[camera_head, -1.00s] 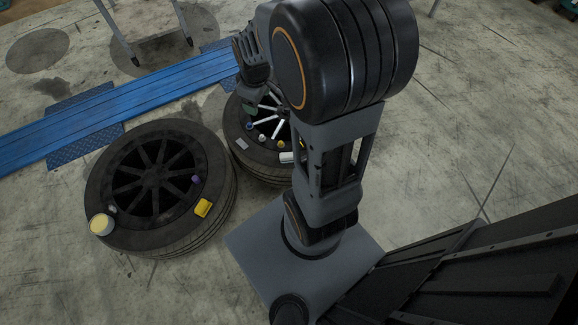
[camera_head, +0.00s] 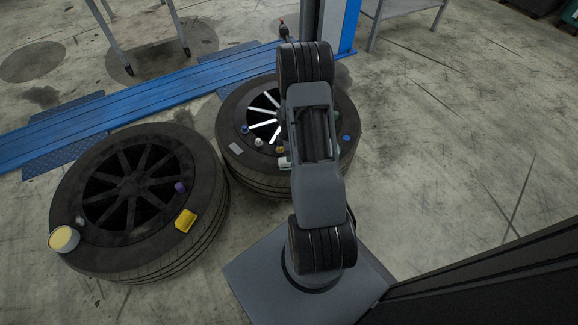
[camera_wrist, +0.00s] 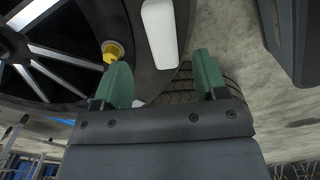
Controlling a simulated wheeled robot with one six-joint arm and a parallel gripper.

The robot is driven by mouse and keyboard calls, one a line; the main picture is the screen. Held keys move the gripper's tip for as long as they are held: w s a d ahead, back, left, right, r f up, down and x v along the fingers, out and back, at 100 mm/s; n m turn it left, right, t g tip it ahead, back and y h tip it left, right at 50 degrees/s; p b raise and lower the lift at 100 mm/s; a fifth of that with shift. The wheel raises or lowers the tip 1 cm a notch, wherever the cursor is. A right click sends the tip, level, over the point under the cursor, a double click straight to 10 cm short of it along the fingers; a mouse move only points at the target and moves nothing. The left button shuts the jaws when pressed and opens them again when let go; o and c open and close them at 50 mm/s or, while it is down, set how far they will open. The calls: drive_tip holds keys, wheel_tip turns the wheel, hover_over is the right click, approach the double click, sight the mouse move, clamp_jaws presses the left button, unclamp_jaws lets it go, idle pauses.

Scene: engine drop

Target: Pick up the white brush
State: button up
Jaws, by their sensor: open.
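The white brush (camera_wrist: 160,34) shows in the wrist view as a long white block with a rounded end, lying on the dark side of a tire. My gripper (camera_wrist: 160,72) is open and empty, its green fingers apart. The brush's near end lies between the fingertips in the picture, slightly beyond them; I cannot tell the height gap. In the head view a small white piece, likely the brush (camera_head: 284,163), sits on the near edge of the right tire (camera_head: 262,182), partly behind my arm.
A yellow-topped item (camera_wrist: 112,50) stands close to the left finger. The left tire (camera_head: 75,185) carries a cream-topped tub (camera_head: 64,239), a yellow item (camera_head: 186,220) and a purple item (camera_head: 180,187). A blue lift rail (camera_head: 130,100) runs behind. Open floor lies to the right.

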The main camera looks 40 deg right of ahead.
drive_tip(key=shift+a+f+b, duration=0.2)
drive_tip(key=shift+f+b, duration=1.7)
drive_tip(key=shift+f, duration=2.1)
drive_tip(key=shift+r, duration=0.1)
drive_tip(key=c, duration=1.1)
